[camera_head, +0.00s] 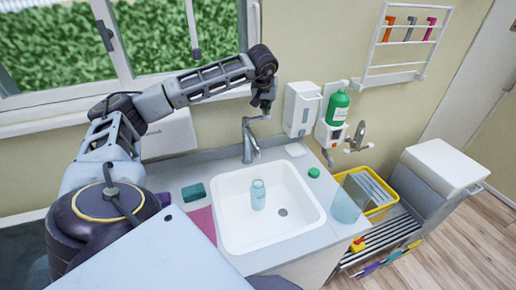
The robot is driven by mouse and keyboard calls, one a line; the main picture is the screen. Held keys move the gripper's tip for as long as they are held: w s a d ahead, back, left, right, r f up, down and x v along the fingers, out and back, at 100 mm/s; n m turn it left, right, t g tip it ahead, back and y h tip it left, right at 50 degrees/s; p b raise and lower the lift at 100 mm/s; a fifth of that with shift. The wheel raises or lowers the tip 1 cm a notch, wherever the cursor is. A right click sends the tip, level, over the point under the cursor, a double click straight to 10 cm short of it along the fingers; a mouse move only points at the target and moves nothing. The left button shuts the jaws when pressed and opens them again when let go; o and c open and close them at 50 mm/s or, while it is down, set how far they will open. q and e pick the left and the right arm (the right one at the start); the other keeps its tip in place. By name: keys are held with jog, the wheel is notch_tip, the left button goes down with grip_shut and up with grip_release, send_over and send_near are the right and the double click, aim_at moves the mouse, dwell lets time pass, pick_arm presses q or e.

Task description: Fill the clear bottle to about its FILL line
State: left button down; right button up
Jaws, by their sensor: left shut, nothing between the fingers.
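A clear, slightly bluish bottle (258,197) stands upright in the white sink (303,222), left of the drain. Its FILL line and water level are too small to make out. The grey tap (250,145) rises behind the sink. My left gripper (262,110) points down at the top of the tap, shut with nothing in it; I cannot tell whether it touches the tap. A green cap (314,173) lies on the counter right of the sink. My right gripper is not in view.
A clear bluish container (347,203) stands at the counter's right edge. A teal sponge (194,192) and pink cloth (203,221) lie left of the sink. White dispensers (301,108) and a green bottle (338,108) are on the wall. A yellow crate (381,213) stands right.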

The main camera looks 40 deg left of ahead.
pick_arm(q)
jog(key=shift+r+p, duration=0.45)
jog(key=shift+r, duration=0.6)
jog(key=shift+r+p, duration=1.65)
jog(key=shift+r, duration=0.1)
jog(key=shift+r+p, duration=0.4)
jog(key=shift+r, duration=0.05)
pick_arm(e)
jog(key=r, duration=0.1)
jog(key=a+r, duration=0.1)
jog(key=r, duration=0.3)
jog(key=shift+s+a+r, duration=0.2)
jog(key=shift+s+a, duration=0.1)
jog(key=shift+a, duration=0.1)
